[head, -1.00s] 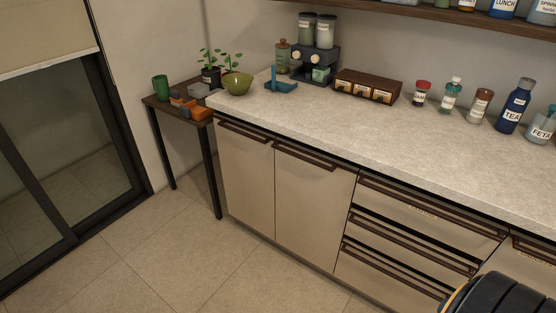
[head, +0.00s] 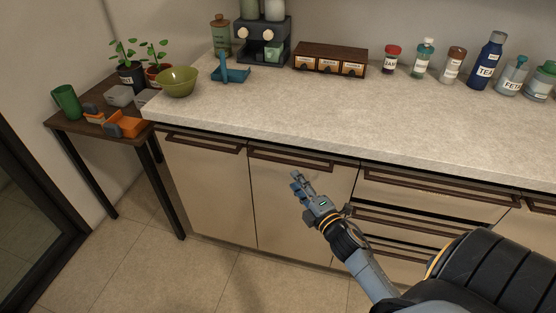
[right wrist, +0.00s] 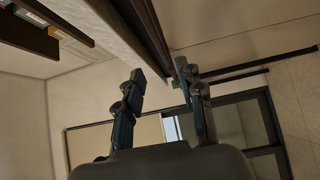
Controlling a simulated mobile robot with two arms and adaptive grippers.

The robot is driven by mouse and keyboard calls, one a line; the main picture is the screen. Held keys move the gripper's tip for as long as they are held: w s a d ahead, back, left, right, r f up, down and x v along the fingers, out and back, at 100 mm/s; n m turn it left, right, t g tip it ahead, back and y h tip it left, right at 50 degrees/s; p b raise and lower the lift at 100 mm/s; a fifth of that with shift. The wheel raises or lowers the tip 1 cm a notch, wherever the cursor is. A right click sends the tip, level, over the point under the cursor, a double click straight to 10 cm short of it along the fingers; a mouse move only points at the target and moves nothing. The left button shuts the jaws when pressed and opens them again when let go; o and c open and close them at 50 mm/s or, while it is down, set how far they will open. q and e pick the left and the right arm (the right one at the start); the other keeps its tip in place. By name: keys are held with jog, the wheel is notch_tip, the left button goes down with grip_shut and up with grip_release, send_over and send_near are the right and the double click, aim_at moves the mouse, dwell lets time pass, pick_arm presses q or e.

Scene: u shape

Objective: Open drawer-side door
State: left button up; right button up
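The drawer-side door (head: 278,210) is the beige cabinet door just left of the drawers in the head view, and it is shut. Its dark handle (head: 305,162) runs along its top edge. My right gripper (head: 295,181) is in front of this door, just below the handle, and looks apart from it. In the right wrist view my right gripper (right wrist: 160,68) is open, with nothing held between its two fingers. A long dark strip under the counter reaches towards the gap between the fingertips there. My left gripper is not in view.
The other cabinet door (head: 205,190) is shut at the left. Drawers (head: 430,198) with dark handles are at the right, partly behind my right arm. The counter (head: 330,110) juts above. Its front is bare, with jars and a small box behind. Floor (head: 180,275) is clear.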

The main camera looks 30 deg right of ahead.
aim_at(280, 162)
jog(key=w, duration=0.7)
jog(key=w+d, duration=0.1)
jog(key=w, duration=0.3)
jog(key=shift+w+f, duration=0.1)
jog(key=shift+w, duration=0.2)
grip_shut()
